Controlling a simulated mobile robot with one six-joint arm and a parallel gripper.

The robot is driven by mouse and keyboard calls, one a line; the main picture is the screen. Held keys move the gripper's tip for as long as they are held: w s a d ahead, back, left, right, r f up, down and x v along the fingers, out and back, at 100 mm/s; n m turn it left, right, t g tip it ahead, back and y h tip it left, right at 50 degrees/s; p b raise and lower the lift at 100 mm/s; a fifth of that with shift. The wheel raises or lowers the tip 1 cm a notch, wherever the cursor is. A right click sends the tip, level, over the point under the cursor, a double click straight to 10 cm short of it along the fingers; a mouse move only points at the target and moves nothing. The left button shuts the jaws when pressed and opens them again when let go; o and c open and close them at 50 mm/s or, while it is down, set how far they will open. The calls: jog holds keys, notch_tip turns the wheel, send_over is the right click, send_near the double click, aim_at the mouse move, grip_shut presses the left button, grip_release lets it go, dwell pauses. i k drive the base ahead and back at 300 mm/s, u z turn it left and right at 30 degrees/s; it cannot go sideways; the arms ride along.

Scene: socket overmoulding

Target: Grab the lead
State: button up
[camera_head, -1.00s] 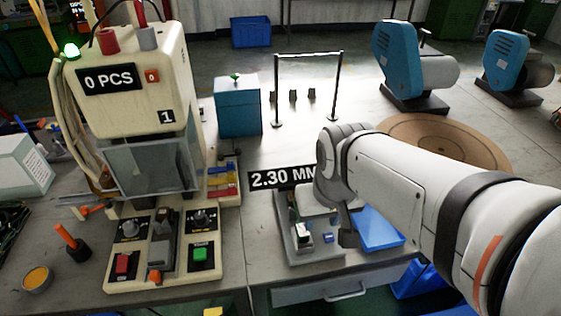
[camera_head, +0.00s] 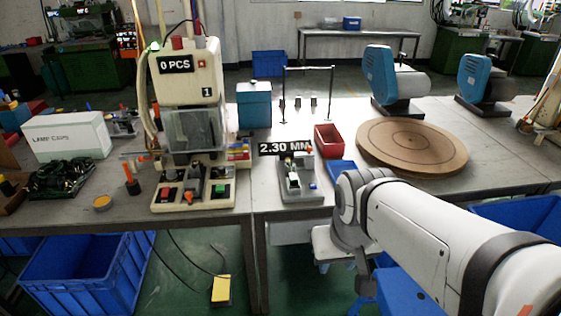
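No single lead stands out that I can make out. A dark green tangle that looks like cables (camera_head: 62,178) lies on the left of the table, in front of a white box (camera_head: 67,136). My gripper (camera_head: 362,287) hangs from the arm at the lower right, in front of the table's front edge, above a blue bin (camera_head: 405,295) and beside a small stool (camera_head: 328,243). It is small and dark, so I cannot see whether its fingers are open or hold anything. It is far to the right of the tangle.
A cream press (camera_head: 187,60) stands at the table's middle left. A gauge fixture (camera_head: 301,190) with a "2.30 MM" display (camera_head: 286,147), a red tray (camera_head: 328,140) and a round wooden disc (camera_head: 411,147) stand to its right. A large blue crate (camera_head: 85,272) and a yellow pedal (camera_head: 221,290) are on the floor.

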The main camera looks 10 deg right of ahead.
aim_at(293, 180)
jog(key=z, duration=0.15)
jog(key=k, duration=0.25)
jog(key=u, duration=1.85)
jog(key=i, duration=0.85)
jog(key=z, duration=2.25)
jog(key=i, duration=1)
jog(key=z, duration=0.05)
